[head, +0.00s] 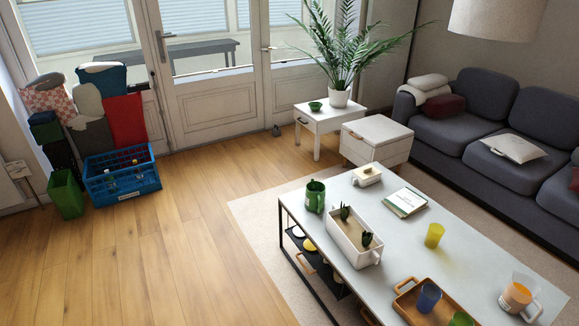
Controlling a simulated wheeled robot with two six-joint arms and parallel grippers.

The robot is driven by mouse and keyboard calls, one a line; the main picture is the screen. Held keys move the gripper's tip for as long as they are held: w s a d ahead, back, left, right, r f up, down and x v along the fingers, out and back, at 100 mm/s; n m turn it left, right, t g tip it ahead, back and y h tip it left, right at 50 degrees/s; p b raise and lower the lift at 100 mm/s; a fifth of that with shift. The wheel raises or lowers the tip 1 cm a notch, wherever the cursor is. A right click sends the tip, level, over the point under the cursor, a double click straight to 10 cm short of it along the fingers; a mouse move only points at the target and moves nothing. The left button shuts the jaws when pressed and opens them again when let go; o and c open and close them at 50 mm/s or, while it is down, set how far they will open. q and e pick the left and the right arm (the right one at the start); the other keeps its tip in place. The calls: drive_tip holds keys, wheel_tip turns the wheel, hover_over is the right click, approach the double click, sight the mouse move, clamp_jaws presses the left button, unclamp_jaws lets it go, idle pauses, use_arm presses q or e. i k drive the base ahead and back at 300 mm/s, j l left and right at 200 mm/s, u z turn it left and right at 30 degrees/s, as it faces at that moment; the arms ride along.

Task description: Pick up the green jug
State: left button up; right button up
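The green jug (315,196) stands upright on the far left corner of the white coffee table (370,206). It looks dark inside, with a handle on its near side. A white planter box with small plants (352,238) stands close to its right. Nothing covers the jug in the head view. Neither of my grippers is in view.
A butter dish (366,176), a book (406,201), a yellow cup (434,235), a wooden tray (408,304) and an orange-filled glass jug (517,296) share the table. Open wooden floor (190,255) lies to the left. A blue crate (121,177) stands by the wall.

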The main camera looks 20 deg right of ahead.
sight(316, 191)
drive_tip(key=i+j+z, duration=0.1)
drive_tip(key=i+z, duration=0.35)
drive_tip(key=i+j+z, duration=0.45)
drive_tip(key=i, duration=0.15)
drive_tip(key=i+j+z, duration=0.45)
drive_tip(key=l, duration=0.1)
